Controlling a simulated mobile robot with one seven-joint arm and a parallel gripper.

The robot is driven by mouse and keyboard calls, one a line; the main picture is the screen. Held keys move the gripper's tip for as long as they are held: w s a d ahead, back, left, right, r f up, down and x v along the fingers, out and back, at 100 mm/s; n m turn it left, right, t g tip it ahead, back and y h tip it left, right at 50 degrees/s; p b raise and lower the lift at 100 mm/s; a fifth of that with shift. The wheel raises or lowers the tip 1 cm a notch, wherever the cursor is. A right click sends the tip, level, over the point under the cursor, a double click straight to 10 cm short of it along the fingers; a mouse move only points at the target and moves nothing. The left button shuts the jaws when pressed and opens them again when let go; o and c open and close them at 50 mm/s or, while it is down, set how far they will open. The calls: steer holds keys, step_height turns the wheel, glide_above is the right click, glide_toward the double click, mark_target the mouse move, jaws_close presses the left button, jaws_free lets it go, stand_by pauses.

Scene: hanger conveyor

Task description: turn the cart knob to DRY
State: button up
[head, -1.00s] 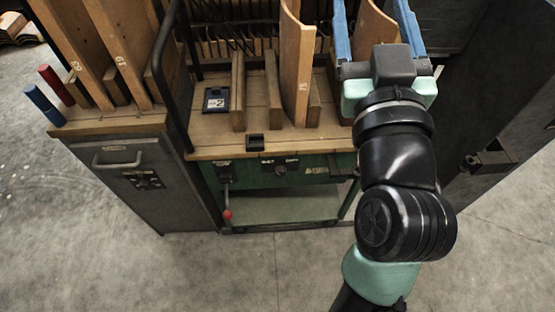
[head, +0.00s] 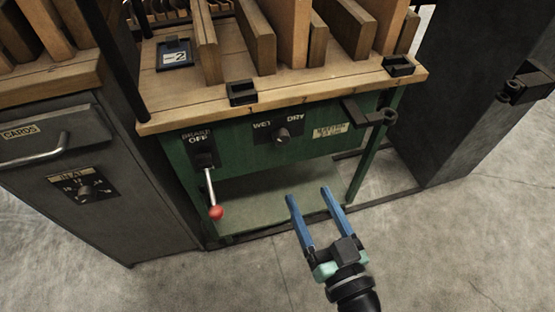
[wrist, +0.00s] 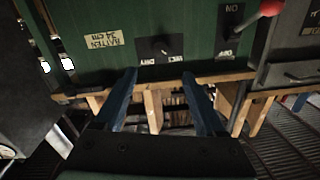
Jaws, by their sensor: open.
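The cart knob (head: 282,135) is a small dark dial on a black plate on the cart's green front panel (head: 240,142). WET is printed to its left and DRY to its right; I cannot tell surely which one it points to. In the wrist view the panel appears upside down, with the knob (wrist: 163,50) just beyond the fingertips, between them. My gripper (head: 308,194) has blue fingers, open and empty. In the head view it is below and slightly right of the knob, in front of the cart and apart from it.
The brake lever (head: 211,195) with a red ball hangs left of the knob, under BRAKE OFF. A black bracket (head: 370,111) juts out at the right. The wooden top (head: 200,108) overhangs the panel. A grey CARDS cabinet (head: 60,150) stands left. The floor in front is clear.

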mark_target(283, 143)
steer(key=b+x, duration=0.1)
steer(key=x, duration=1.2)
steer(key=shift+f, duration=0.15)
steer(key=shift+s, duration=0.1)
jaws_close()
